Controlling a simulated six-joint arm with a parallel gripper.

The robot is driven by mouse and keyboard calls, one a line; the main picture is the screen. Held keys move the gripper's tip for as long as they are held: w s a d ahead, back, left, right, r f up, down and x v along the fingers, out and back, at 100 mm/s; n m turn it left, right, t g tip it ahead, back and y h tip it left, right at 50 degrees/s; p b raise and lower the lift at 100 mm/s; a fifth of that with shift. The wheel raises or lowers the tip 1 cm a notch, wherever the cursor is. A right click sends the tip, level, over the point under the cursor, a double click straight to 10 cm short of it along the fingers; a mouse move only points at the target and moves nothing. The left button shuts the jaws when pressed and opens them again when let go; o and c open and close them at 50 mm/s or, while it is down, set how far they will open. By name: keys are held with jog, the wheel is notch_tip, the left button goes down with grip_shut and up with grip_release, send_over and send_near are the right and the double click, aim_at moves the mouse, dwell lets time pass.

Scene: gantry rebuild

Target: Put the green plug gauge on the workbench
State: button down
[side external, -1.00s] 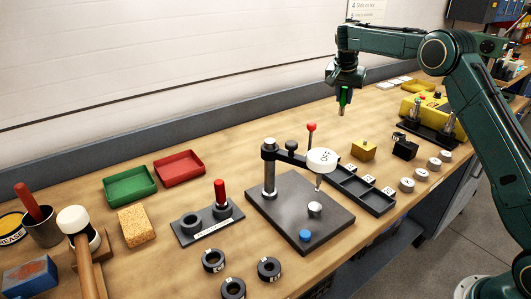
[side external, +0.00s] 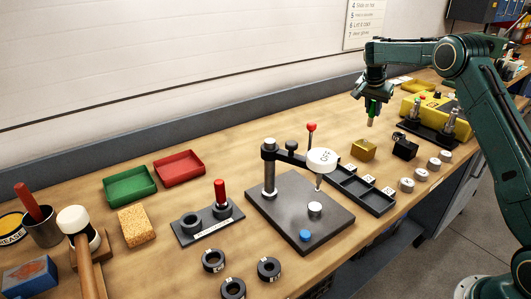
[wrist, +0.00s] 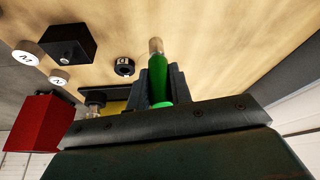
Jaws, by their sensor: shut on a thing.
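My gripper (side external: 373,98) is shut on the green plug gauge (side external: 372,109) and holds it above the back right part of the workbench (side external: 235,148). The gauge hangs nearly upright, with its pale metal end pointing down. In the wrist view the dark jaws of my gripper (wrist: 160,84) grip the green handle (wrist: 158,74), and the metal end sticks out beyond them. Part of the handle is hidden between the jaws.
A yellow block (side external: 363,150) and a black block (side external: 405,147) stand in front of the gripper. A yellow unit (side external: 424,106) with a dark base is to the right. White-topped discs (side external: 433,164) line the front edge. Bare wood lies to the left.

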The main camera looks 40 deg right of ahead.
aim_at(370, 115)
jog(key=shift+f, duration=0.55)
jog(key=shift+f, duration=0.1)
jog(key=shift+f, duration=1.9)
jog(key=shift+f, duration=0.1)
jog(key=c, duration=1.3)
grip_release()
jog(key=shift+o, duration=0.2)
jog(key=v, duration=1.2)
